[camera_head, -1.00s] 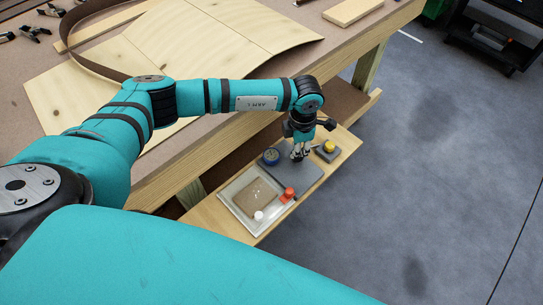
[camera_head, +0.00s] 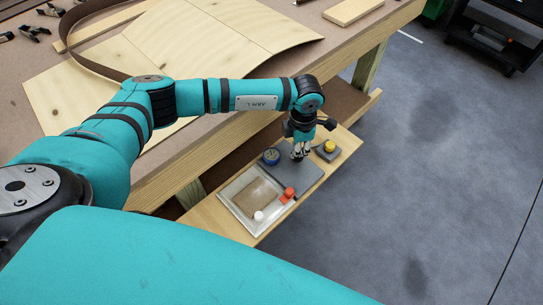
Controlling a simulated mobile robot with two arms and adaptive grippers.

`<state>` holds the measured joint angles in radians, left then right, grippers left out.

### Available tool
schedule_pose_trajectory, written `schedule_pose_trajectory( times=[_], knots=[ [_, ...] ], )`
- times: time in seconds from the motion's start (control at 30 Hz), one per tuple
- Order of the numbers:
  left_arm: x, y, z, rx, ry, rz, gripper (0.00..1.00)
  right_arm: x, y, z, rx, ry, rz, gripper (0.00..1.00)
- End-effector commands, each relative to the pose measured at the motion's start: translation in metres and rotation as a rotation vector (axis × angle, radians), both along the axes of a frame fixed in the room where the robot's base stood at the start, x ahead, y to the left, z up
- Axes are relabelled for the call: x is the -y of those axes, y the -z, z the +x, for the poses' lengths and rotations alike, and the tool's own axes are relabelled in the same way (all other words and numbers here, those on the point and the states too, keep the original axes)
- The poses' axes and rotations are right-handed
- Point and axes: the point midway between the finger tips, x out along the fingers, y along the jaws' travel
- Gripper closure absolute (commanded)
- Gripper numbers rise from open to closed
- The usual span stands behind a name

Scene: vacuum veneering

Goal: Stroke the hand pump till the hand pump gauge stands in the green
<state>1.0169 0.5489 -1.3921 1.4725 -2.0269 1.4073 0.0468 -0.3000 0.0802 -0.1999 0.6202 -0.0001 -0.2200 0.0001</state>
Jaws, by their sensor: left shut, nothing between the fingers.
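My left gripper (camera_head: 298,155) points down over a grey plate (camera_head: 300,178) on the low wooden shelf. Its fingers are shut. A hand pump cannot be made out clearly; the gripper covers the spot under it. My right gripper is not in view.
A grey box with a yellow knob (camera_head: 330,146) stands right of the gripper. A small white round piece (camera_head: 259,216) lies on the bag. The workbench (camera_head: 230,95) with bent veneer sheets (camera_head: 255,25) rises behind the shelf. The floor to the right is open.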

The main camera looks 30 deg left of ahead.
Motion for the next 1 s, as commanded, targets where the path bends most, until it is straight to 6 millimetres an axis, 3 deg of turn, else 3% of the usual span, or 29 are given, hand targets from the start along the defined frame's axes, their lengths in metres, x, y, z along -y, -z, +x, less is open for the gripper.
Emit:
schedule_pose_trajectory(
  times=[0.13,0.53,1.0],
  knots=[
    [0.0,0.017,0.0,-0.001,0.0,0.001,1.0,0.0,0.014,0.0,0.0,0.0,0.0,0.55],
    [0.0,-0.003,0.0,-0.001,0.0,0.001,1.0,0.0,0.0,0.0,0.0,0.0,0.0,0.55],
    [0.0,0.006,0.0,-0.001,0.0,0.002,1.0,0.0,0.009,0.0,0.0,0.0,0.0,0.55]
  ],
)
